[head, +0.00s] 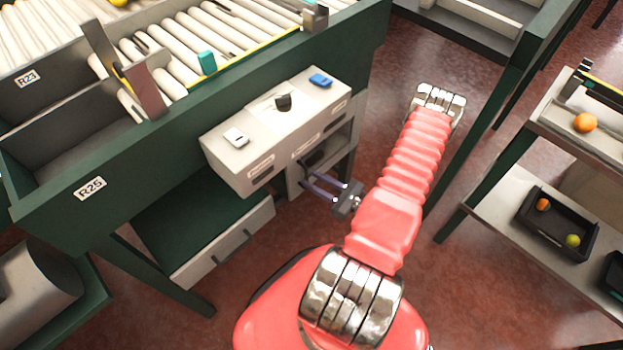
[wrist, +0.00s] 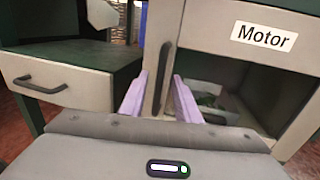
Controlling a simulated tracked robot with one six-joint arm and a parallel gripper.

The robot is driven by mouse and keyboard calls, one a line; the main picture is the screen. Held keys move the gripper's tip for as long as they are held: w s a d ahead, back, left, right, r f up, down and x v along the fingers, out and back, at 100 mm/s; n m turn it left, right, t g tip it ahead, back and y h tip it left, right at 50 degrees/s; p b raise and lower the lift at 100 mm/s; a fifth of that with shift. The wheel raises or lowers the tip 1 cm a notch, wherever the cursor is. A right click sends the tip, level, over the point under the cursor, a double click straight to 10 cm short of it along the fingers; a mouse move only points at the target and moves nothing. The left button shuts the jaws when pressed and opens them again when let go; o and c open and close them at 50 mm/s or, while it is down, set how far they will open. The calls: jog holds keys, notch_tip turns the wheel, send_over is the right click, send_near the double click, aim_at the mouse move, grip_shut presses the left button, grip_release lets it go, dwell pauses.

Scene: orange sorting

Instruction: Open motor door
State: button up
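The motor compartment, labelled "Motor" (wrist: 264,37), shows at the right of the wrist view. Its front is open, and a pale container with something green (wrist: 208,98) shows inside. A light door panel with a long black vertical handle (wrist: 161,78) stands at the left of the opening, seen nearly edge-on. My gripper (wrist: 158,95) has its two lavender fingers apart, one on each side of the panel and handle in the picture. Contact cannot be told. In the head view my gripper (head: 325,182) points at the lower front of the grey cabinet (head: 303,128).
On the cabinet top are a white switch (head: 236,137), a black knob (head: 283,101) and a blue switch (head: 320,80). A shelf with a black tray (head: 530,228) stands at right.

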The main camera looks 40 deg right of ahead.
jog(key=shift+x, duration=0.85)
jog(key=shift+c, duration=0.2)
grip_shut()
